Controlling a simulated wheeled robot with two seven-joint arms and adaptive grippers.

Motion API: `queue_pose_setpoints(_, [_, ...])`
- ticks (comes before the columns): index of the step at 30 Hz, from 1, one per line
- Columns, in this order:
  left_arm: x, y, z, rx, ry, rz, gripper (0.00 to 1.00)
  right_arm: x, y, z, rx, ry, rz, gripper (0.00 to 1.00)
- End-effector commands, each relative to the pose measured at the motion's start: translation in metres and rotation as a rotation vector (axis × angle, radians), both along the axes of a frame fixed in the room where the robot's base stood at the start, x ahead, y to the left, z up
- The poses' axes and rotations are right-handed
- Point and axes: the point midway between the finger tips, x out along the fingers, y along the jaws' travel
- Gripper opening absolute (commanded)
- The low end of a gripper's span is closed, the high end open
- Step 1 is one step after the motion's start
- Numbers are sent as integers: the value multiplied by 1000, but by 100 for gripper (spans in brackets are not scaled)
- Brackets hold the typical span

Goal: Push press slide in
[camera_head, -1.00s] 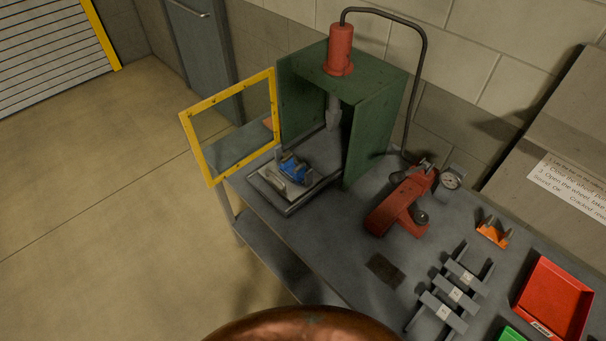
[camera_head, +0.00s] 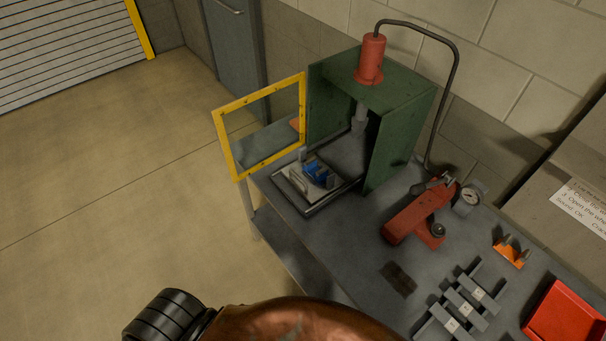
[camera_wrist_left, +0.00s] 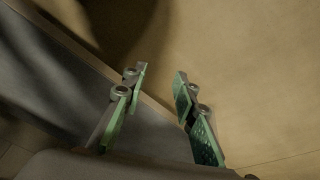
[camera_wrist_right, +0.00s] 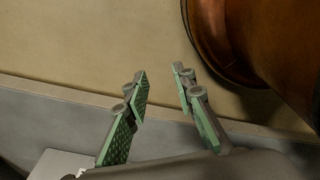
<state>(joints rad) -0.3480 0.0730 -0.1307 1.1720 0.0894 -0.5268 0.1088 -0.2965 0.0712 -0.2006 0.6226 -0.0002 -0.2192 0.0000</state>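The press is a green housing (camera_head: 402,150) with a red cylinder (camera_head: 371,60) on top and a grey ram (camera_head: 360,117) inside. Its yellow frame door (camera_head: 228,146) stands open to the left. The slide (camera_head: 313,211) is drawn out of the front of the housing and carries a light plate with a blue part (camera_head: 318,172) on it. My left gripper (camera_wrist_left: 158,82) shows in the left wrist view with its fingers apart and nothing between them. My right gripper (camera_wrist_right: 160,80) is likewise open and empty in the right wrist view. Neither gripper shows in the head view.
To the right on the bench stand a red hand pump (camera_head: 415,213) with a gauge (camera_head: 470,196), an orange holder (camera_head: 510,252), a grey rack (camera_head: 465,303) and a red tray (camera_head: 565,318). Open floor (camera_head: 120,220) lies left of the bench.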

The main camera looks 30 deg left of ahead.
Motion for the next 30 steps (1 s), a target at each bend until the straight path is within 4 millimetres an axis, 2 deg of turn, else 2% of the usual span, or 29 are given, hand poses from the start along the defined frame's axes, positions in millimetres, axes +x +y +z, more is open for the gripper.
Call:
queue_pose_setpoints(1, [30,1,41,-17,-44,35,26,5,-1,13,0,-7,1,24])
queue_pose_setpoints(3, [66,1,88,-46,-96,82,26,7,-2,22,-2,-10,2,24])
queue_pose_setpoints(5, [91,3,131,-71,-137,118,26,7,-4,30,-4,-11,3,24])
queue_pose_setpoints(6, [105,3,158,-87,-163,138,26,7,-5,34,-6,-10,4,24])
queue_pose_setpoints(9, [131,5,219,-121,-216,176,26,4,-8,43,-9,-7,3,24])
queue_pose_setpoints(12, [147,6,268,-147,-259,200,26,0,-10,49,-11,-2,3,24])
queue_pose_setpoints(20, [168,7,372,-203,-350,245,26,-4,-12,63,-13,4,2,24])
queue_pose_setpoints(21, [175,7,389,-229,-378,268,26,-4,-12,66,-13,3,1,24])
queue_pose_setpoints(24, [204,7,424,-340,-475,369,26,-4,-12,70,-13,3,1,24])
queue_pose_setpoints(27, [236,10,454,-484,-582,494,26,-3,-12,72,-13,2,1,24])
queue_pose_setpoints(30, [263,17,475,-624,-671,612,26,-3,-11,73,-11,2,1,24])
